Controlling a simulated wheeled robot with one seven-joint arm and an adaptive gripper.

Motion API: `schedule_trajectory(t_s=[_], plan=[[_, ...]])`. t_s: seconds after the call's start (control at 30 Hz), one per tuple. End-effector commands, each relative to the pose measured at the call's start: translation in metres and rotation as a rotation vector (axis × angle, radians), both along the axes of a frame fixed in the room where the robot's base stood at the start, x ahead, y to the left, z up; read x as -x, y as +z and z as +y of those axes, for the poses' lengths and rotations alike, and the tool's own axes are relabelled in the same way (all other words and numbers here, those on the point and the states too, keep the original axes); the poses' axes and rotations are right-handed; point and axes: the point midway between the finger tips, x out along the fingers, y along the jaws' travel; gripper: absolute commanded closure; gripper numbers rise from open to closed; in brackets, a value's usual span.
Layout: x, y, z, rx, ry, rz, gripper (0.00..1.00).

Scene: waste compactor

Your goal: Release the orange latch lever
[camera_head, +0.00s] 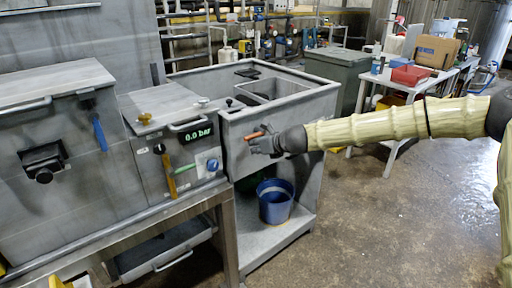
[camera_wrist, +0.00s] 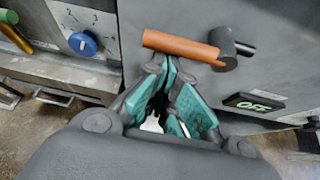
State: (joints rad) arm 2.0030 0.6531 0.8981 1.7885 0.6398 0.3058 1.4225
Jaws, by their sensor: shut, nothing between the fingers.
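The orange latch lever (camera_wrist: 180,47) is a short bar sticking out from a dark round pivot (camera_wrist: 229,47) on a grey panel. It lies nearly level, tilted slightly, in the wrist view. It also shows in the head view (camera_head: 254,136), at the front face of the grey sink-like unit. My gripper (camera_wrist: 168,66) is shut and empty, its fingertips close under the lever. I cannot tell whether they touch it. In the head view my gripper (camera_head: 256,147) is just below and right of the lever.
To the left are a blue knob (camera_head: 213,165), a green handle (camera_head: 184,169), a yellow handle (camera_head: 168,172) and a 0.0 bar display (camera_head: 199,133). A blue bucket (camera_head: 275,207) stands on the shelf below. Floor to the right is clear.

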Motion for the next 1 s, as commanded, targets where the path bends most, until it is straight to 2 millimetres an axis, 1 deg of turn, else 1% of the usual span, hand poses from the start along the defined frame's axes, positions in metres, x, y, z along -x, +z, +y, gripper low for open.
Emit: schedule_trajectory(t_s=[0.13,0.23,0.57,0.6,0.7,1.0], plan=[[0.0,-0.003,0.0,0.0,0.0,0.0,1.0],[0.001,-0.01,0.0,0.0,0.0,0.0,1.0],[0.004,-0.047,-0.001,-0.001,0.005,0.0,1.0],[0.009,-0.034,-0.005,-0.001,0.005,-0.003,1.0],[0.023,-0.024,-0.014,-0.001,0.005,-0.003,1.0],[0.057,-0.001,-0.038,-0.002,0.004,0.0,1.0]])
